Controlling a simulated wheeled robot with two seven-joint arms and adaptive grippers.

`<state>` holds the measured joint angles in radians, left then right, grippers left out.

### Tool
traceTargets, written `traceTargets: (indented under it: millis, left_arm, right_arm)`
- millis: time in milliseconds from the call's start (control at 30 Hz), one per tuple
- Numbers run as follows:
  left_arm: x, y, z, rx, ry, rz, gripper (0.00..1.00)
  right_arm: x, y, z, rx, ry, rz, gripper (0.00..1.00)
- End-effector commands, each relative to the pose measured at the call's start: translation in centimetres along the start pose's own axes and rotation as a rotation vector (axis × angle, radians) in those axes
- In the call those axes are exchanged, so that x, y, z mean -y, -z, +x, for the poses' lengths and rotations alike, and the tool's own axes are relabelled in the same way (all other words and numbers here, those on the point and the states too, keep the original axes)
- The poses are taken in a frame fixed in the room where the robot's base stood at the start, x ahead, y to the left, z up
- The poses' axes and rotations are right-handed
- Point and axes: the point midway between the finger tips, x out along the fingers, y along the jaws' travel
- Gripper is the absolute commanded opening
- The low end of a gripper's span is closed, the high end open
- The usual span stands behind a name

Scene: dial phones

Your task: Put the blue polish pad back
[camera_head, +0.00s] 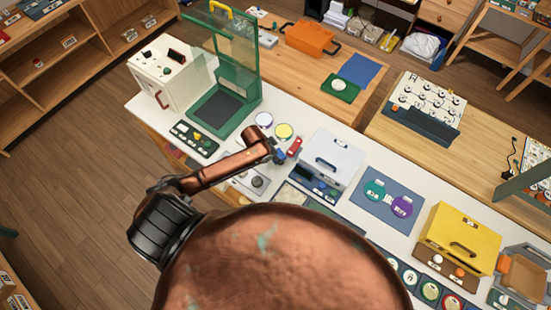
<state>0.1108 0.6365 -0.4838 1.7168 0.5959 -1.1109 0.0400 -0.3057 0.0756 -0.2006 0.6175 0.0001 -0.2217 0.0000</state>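My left arm comes in from the left, and its gripper (278,154) is small at the arm's end over the white counter. A small blue piece (280,157) shows at the gripper's tip. I cannot tell whether it is the blue polish pad or part of the gripper, nor whether the fingers are open. Just beyond lie a pale round disc with a blue-purple rim (264,119) and a yellow round disc (284,131). A red item (295,146) lies just right of the gripper. My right gripper is not in view.
A green frame with a clear panel (232,60) and a white machine (165,75) stand at the left. A grey box (332,157) stands right of the gripper. Farther right are a blue mat (388,219) with teal and purple discs, and a yellow box (462,236).

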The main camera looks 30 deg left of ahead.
Motion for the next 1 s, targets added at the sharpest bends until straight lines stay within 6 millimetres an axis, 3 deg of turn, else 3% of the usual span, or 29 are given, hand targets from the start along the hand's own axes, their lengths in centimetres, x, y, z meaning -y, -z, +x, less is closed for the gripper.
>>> traceTargets:
  millis: [300,667,700,1000]
  left_arm:
    - [0.5,-1.4,3.2,0.001,0.000,-0.001,0.21]
    - [0.5,-1.5,3.6,0.000,0.000,0.000,0.21]
    - [0.5,-1.5,3.6,0.001,0.000,0.000,0.45]
    - [0.5,-1.5,3.6,0.001,0.000,0.000,0.62]
  right_arm:
    - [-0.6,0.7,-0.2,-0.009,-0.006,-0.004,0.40]
    - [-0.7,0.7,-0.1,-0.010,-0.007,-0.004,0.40]
    - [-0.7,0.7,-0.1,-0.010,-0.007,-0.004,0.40]
    - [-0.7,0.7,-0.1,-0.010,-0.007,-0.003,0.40]
